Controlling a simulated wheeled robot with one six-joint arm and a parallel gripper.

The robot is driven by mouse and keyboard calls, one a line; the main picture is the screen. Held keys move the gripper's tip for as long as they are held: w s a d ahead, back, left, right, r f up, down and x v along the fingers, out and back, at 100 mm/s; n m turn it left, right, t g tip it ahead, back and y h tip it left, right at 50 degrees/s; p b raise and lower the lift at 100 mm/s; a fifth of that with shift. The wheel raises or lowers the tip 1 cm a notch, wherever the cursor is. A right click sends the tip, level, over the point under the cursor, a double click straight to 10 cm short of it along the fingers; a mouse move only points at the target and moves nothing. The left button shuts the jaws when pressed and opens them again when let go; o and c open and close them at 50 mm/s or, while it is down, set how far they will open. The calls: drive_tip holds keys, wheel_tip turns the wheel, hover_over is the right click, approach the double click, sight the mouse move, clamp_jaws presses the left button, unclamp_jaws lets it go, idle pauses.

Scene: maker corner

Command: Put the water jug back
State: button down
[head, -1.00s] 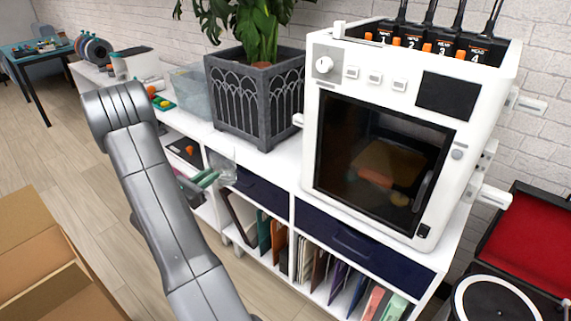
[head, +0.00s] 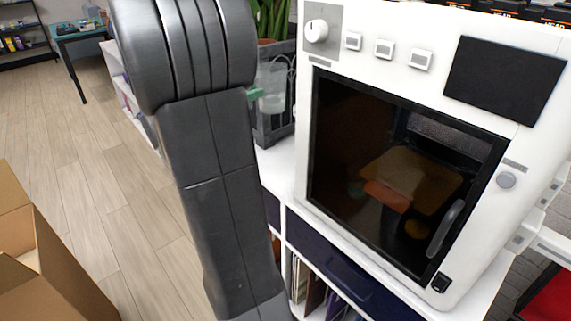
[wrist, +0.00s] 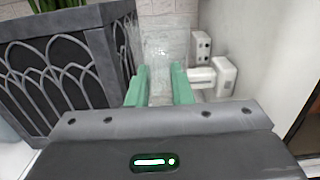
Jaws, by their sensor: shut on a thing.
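My gripper (head: 258,93) has green fingers shut on the clear water jug (head: 274,82) and holds it up in front of the planter, just left of the white printer. In the wrist view, the see-through jug (wrist: 162,50) shows between the two green fingertips (wrist: 160,84). Its lower part is hidden by my gripper, and its outline is faint. My arm covers part of the shelf unit in the head view.
The grey planter (wrist: 62,85) stands close on the left of the jug in the wrist view. The white printer (head: 395,80) stands close on the right, with a white bracket (wrist: 215,76) sticking out. An open cardboard box (head: 50,260) is on the floor at left.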

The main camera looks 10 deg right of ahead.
drive_tip(key=shift+d+f, duration=0.15)
drive_tip(key=shift+d, duration=0.05)
wheel_tip(320, 180, down, 17)
drive_tip(key=b, duration=0.4)
drive_tip(key=shift+f, duration=0.15)
drive_tip(key=shift+f, duration=0.1)
drive_tip(key=shift+f+b, duration=0.15)
drive_tip(key=shift+b, duration=0.15)
drive_tip(key=c, duration=1.3)
unclamp_jaws()
drive_tip(key=shift+a+r, duration=0.1)
drive_tip(key=shift+r, duration=0.2)
drive_tip(key=p+v, duration=0.1)
drive_tip(key=v, duration=1.1)
